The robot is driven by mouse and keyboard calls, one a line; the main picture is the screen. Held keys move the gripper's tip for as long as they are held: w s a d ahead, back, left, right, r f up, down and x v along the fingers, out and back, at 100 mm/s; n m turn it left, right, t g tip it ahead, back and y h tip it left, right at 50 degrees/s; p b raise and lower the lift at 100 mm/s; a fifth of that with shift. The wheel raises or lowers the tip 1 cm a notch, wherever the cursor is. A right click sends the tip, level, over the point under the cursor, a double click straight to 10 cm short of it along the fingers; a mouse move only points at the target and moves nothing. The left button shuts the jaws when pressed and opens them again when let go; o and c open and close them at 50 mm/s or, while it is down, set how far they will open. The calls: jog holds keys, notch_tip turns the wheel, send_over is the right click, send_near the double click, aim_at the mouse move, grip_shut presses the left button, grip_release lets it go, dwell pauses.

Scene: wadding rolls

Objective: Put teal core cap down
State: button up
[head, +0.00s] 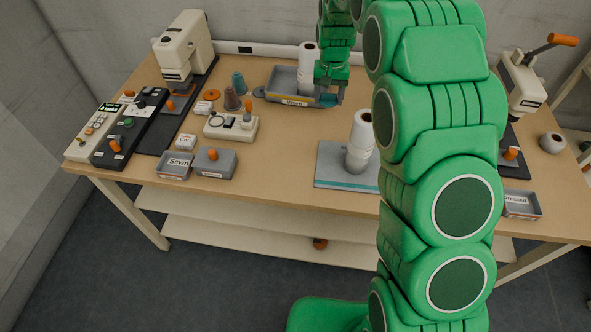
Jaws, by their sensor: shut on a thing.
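My gripper (328,101) is at the right end of the grey tray at the back of the table, pointing down. It is shut on a small teal thing (325,100), apparently the teal core cap, mostly hidden by the fingers. I cannot tell whether the cap touches the tray. The grey labelled tray (284,81) has a white roll (308,63) standing upright at its right part, just left of and behind my gripper.
Teal and brown cones (238,82), a dial device (230,126) and small bins (216,164) stand left. Presses stand at both ends. Bare table lies between tray and board.

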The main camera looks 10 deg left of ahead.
jog(key=s+a+r, duration=0.1)
jog(key=s+r, duration=0.1)
jog(key=s, duration=3.2)
send_over(291, 181)
jog(key=s, duration=0.1)
jog(key=shift+m, duration=0.4)
jog(key=f, duration=0.8)
jog(key=shift+d+f, duration=0.25)
jog(key=shift+f, duration=0.05)
jog(key=shift+w+a+f, duration=0.25)
jog(key=shift+w+f, duration=0.25)
jog(key=shift+f, duration=1.7)
jog(key=shift+f, duration=0.15)
jog(key=o, duration=1)
